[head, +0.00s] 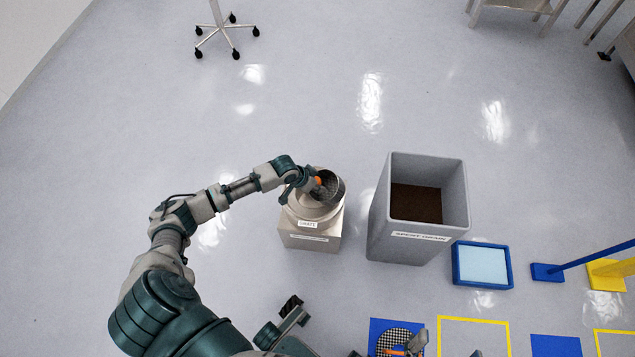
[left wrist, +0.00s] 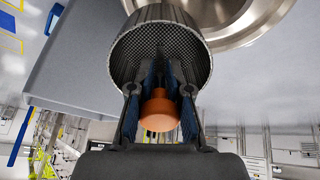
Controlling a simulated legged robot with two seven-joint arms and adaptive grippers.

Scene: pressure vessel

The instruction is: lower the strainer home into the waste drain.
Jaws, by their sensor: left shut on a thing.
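The strainer (head: 331,186) is a dark mesh basket with an orange knob (head: 318,182). My left gripper (head: 311,183) is shut on this knob. In the left wrist view, the fingers (left wrist: 160,100) stand on both sides of the orange knob (left wrist: 158,112), and the mesh basket (left wrist: 165,48) is beyond them. The waste drain (head: 312,209) is a round metal opening on a boxy, labelled pedestal. The strainer and gripper cover part of it. Its shiny rim (left wrist: 250,25) shows beside the basket in the left wrist view. The strainer appears tilted; contact with the drain cannot be told.
A tall grey bin (head: 383,215) with brown contents stands right of the pedestal. A blue-rimmed tray (head: 482,265) lies farther right. A round mesh item (head: 392,337) with an orange part lies on a blue floor square.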

